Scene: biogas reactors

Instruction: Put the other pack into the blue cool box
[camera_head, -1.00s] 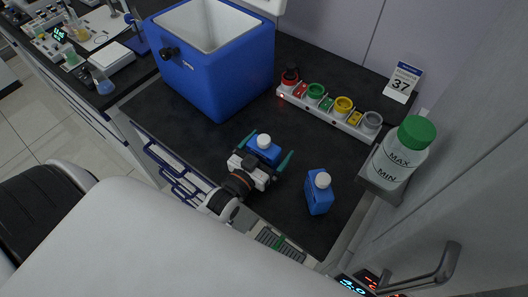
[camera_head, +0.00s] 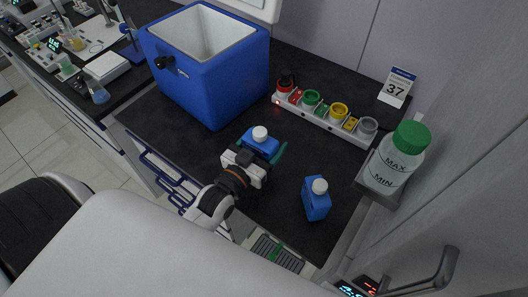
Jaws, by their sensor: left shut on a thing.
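The blue cool box (camera_head: 212,84) stands open at the back left of the dark bench, with a pale inner wall. My left gripper (camera_head: 258,152) is shut on a blue pack with a white cap (camera_head: 262,137), in front of the cool box and outside it. One green finger shows at the pack's right side; the other is hidden. A second blue pack with a white cap (camera_head: 316,199) stands upright on the bench to the right, apart from the gripper. My right gripper is not in view.
A white rack with coloured round holders (camera_head: 325,122) lies along the back of the bench. A green-capped bottle (camera_head: 398,157) sits in a holder at the right wall. A calendar card (camera_head: 396,87) stands behind. Bare bench (camera_head: 283,212) lies between the packs.

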